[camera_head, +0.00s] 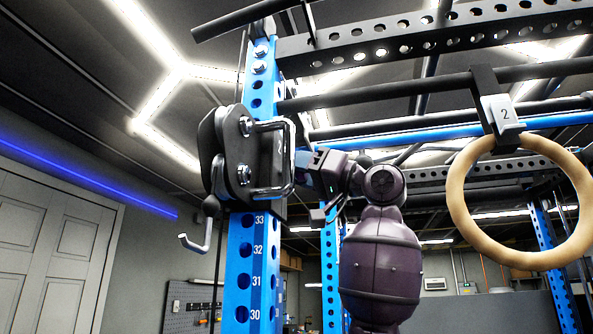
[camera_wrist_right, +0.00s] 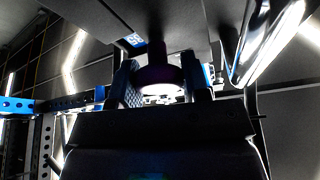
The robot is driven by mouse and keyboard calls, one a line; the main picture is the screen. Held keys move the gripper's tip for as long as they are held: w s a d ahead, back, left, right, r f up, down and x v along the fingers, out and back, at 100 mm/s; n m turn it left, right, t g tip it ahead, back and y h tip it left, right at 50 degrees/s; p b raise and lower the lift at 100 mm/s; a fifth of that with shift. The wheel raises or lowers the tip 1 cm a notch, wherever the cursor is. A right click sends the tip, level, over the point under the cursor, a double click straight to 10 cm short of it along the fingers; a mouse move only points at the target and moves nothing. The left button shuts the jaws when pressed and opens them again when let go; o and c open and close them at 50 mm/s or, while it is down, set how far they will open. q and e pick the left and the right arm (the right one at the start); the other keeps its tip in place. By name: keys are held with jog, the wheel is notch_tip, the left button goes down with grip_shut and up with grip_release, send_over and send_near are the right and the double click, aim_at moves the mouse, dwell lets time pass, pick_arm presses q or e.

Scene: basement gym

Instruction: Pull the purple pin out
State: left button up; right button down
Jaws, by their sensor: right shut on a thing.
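The purple pin (camera_wrist_right: 155,76) shows as a dark purple round knob in the right wrist view, with its upper end running into a dark plate. My right gripper (camera_wrist_right: 164,82) has one finger on each side of the knob and is shut on it. In the head view my right gripper (camera_head: 312,172) is beside the black bracket (camera_head: 238,165) on the blue upright (camera_head: 246,270). The pin cannot be made out there, hidden by the bracket and gripper. My left gripper is in neither view.
A bent silver handle (camera_head: 291,160) stands out from the bracket close to my right gripper. A silver hook (camera_head: 197,246) hangs at the bracket's left. A wooden ring (camera_head: 461,215) hangs at the right. Black bars (camera_head: 400,82) cross overhead.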

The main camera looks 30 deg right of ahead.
jog(key=shift+s+d, duration=0.45)
jog(key=shift+s, duration=0.1)
jog(key=c, duration=0.8)
grip_release()
jog(key=shift+o, duration=1.1)
jog(key=shift+s+d, duration=0.15)
jog(key=shift+w, duration=0.2)
